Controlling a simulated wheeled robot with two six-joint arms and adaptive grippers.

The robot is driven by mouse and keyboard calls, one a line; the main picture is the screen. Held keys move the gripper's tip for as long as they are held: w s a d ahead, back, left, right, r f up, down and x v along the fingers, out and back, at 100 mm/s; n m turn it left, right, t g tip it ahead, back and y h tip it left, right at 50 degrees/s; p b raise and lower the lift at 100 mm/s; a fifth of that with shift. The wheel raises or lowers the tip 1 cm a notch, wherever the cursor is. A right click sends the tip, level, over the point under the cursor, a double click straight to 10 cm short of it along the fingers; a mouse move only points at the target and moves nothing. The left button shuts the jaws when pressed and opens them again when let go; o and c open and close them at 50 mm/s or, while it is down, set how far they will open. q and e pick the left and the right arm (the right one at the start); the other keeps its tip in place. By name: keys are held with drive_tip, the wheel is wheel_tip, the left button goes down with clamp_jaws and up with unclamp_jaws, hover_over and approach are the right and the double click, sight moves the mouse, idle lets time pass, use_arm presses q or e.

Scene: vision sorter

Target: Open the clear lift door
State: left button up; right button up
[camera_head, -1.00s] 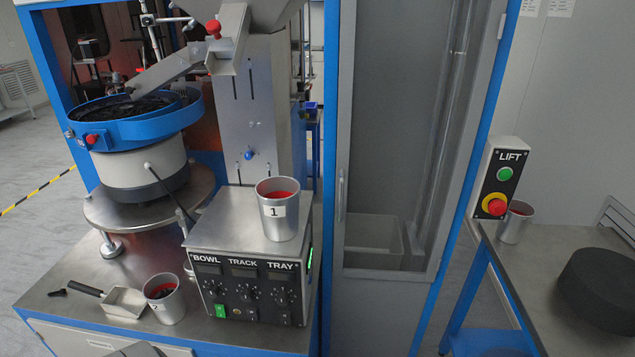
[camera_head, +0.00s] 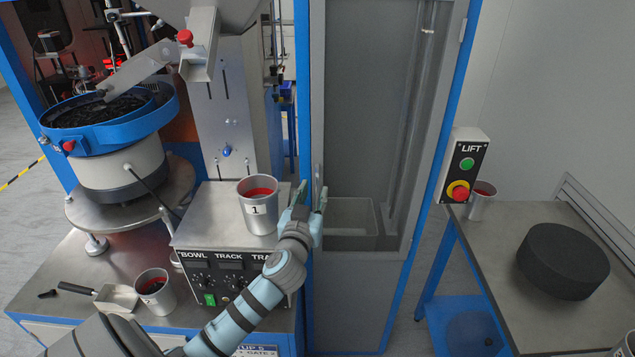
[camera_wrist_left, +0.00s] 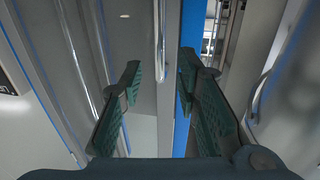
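The clear lift door (camera_head: 368,100) is a tall grey-framed see-through panel in the middle of the head view, and it looks closed. Its upright metal handle (camera_head: 318,176) is on its left edge. My left gripper (camera_head: 311,193) is open at the handle's height, its lower part hidden by the fingers. In the left wrist view the bar of the handle (camera_wrist_left: 161,40) shows ahead, in line with the gap between the open fingers of my left gripper (camera_wrist_left: 160,72). I cannot tell whether they touch it. My right gripper is not in view.
A control box (camera_head: 228,268) carrying metal cup 1 (camera_head: 259,220) stands close left of my left arm. A blue bowl feeder (camera_head: 110,120) is further left. The lift button box (camera_head: 465,165) is right of the door, above a side table (camera_head: 520,210) with a black disc (camera_head: 563,262).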

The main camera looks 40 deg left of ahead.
sight(317, 186)
use_arm(q)
drive_tip(key=x, duration=0.4)
drive_tip(key=shift+w+a, duration=0.1)
drive_tip(key=shift+w, duration=0.15)
clamp_jaws()
